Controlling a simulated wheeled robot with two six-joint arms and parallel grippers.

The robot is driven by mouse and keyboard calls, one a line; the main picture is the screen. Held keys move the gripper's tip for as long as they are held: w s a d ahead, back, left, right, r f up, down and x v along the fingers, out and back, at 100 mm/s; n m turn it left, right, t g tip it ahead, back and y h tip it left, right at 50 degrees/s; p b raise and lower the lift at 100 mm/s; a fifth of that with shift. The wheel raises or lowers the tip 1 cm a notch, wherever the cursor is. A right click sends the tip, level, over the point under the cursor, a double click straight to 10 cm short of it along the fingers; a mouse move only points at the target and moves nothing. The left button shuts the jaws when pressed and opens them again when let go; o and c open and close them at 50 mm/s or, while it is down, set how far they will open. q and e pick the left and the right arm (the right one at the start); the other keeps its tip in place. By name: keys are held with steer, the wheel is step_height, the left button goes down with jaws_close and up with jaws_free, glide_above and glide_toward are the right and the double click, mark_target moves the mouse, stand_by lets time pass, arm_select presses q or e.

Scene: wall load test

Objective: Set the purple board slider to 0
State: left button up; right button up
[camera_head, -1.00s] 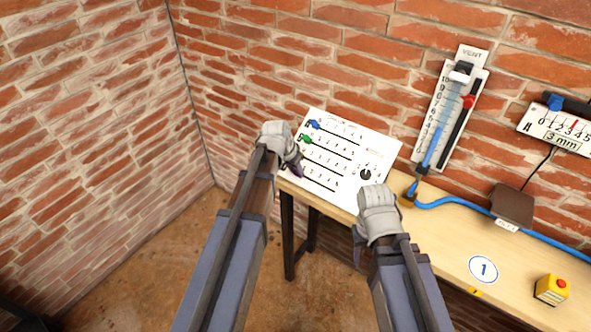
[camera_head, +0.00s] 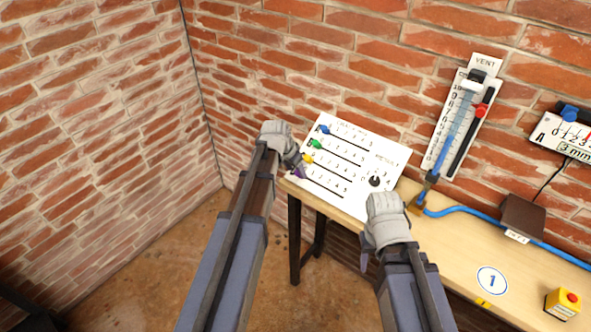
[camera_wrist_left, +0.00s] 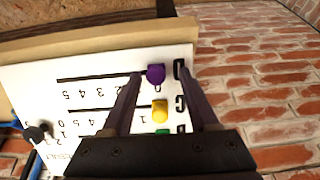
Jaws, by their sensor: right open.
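The white slider board (camera_head: 350,160) leans at the back of the table's left end. The purple slider (camera_wrist_left: 156,74) is on the row nearest the table, at the row's end by the large letter; a 0 shows partly beside it. My left gripper (camera_wrist_left: 160,78) is open, with one finger on each side of the purple slider and gaps visible. In the head view my left gripper (camera_head: 299,168) largely covers that slider. My right gripper (camera_head: 366,262) is open and empty in front of the board, over the table's front edge.
Blue (camera_head: 323,129), green (camera_head: 315,144) and yellow (camera_head: 307,158) sliders sit at the left ends of the other rows. A black knob (camera_head: 375,181) is on the board. A vent gauge (camera_head: 460,120), blue hose, brown box (camera_head: 523,215) and yellow button box (camera_head: 562,303) are to the right.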

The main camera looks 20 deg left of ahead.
arm_select(q)
steer(key=p+v, duration=0.7)
steer(key=v, duration=0.1)
steer(key=shift+f, duration=0.1)
stand_by(0.4)
steer(key=s+d+f+g+y, duration=0.1)
steer(key=s+d+g+y, duration=0.2)
steer(key=s+d, duration=1.5)
steer(key=s+g, duration=0.1)
steer(key=s, duration=0.3)
steer(key=shift+f+g, duration=0.25)
steer(key=shift+g, duration=0.05)
steer(key=shift+d, duration=0.15)
stand_by(1.6)
